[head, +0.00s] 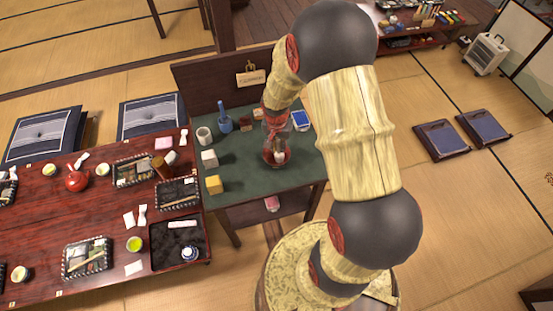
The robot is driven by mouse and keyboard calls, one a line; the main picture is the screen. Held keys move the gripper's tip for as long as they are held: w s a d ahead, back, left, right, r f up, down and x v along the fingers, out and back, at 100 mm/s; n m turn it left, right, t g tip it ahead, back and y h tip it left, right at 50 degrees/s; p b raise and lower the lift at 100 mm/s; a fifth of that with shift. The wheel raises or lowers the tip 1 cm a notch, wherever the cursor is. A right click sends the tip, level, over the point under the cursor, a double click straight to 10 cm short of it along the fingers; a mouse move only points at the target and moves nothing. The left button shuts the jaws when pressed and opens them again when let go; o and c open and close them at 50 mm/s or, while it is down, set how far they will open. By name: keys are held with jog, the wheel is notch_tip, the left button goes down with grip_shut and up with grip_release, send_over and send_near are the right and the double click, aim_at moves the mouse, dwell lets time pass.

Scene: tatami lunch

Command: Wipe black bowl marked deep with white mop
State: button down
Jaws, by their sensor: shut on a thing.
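My gripper (276,143) points down over the green-topped table, with my arm reaching in from the right. It is shut on a small white thing (279,157), which looks like the white mop's head. The white thing is at or in a small round dark bowl (267,162) with a reddish inside. I cannot read any marking on the bowl, and my fingers cover part of it. Whether the white thing touches the bowl's inner surface is too small to tell.
On the green table (245,196) stand a blue handled thing (225,122), a pale cup (204,135), a white block (209,158), a yellow block (213,185) and a blue-and-white item (300,120). A panel (215,88) closes its back. A red low table (110,225) with dishes adjoins left.

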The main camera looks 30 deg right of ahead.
jog(key=n+p, duration=0.2)
jog(key=n, duration=0.1)
jog(key=shift+w+r+n+p, duration=0.1)
jog(key=shift+r+n+p, duration=0.05)
jog(key=shift+n+p, duration=0.2)
jog(key=n+p, duration=0.1)
jog(key=n, duration=0.2)
jog(key=shift+w+t+y, duration=0.1)
jog(key=shift+t+y, duration=0.2)
jog(key=n+b, duration=0.2)
jog(key=n, duration=0.2)
jog(key=shift+w+d+f+n+y+b, duration=0.1)
jog(key=shift+w+f+n+y+b, duration=0.1)
jog(key=shift+f+n+y+b, duration=0.15)
jog(key=shift+r+n+b, duration=0.15)
jog(key=shift+n+b, duration=0.6)
jog(key=shift+n, duration=0.35)
